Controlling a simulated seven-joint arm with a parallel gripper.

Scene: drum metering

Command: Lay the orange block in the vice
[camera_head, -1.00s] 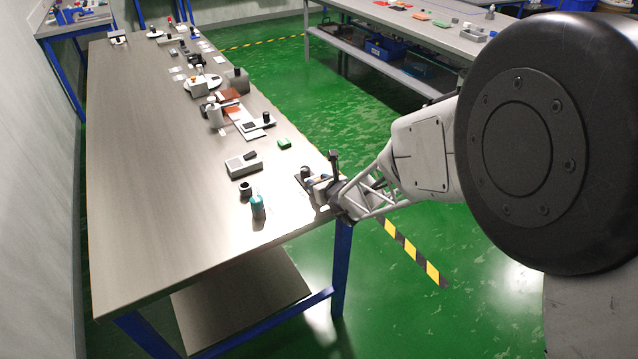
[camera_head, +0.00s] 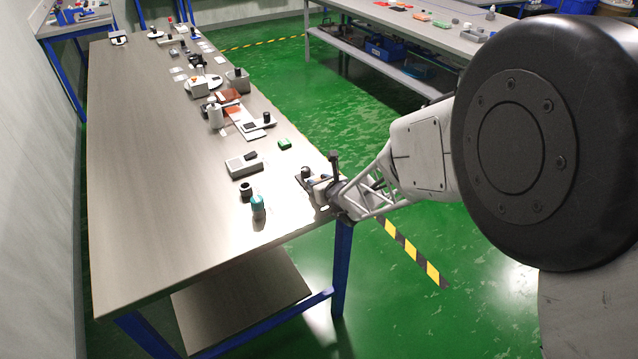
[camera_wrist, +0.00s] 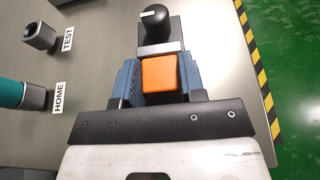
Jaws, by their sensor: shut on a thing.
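The orange block (camera_wrist: 159,74) sits between the two blue fingers of my gripper (camera_wrist: 160,80) in the wrist view. My gripper is shut on it. Just beyond the block is a dark fixture with a pale metal bar (camera_wrist: 161,48) and a black round knob (camera_wrist: 153,17); it looks like the vice. The block's far end is close to the bar; I cannot tell whether they touch or whether the block rests on anything. In the head view my gripper (camera_head: 322,187) is at the table's right edge, and the block is too small to make out.
A teal cylinder (camera_wrist: 10,93) stands in a holder by the HOME label (camera_wrist: 59,97). An empty dark holder (camera_wrist: 40,36) stands by the TEST label (camera_wrist: 68,38). A grey box (camera_head: 243,166) and a green block (camera_head: 285,143) lie farther along the table (camera_head: 150,200). Its left side is clear.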

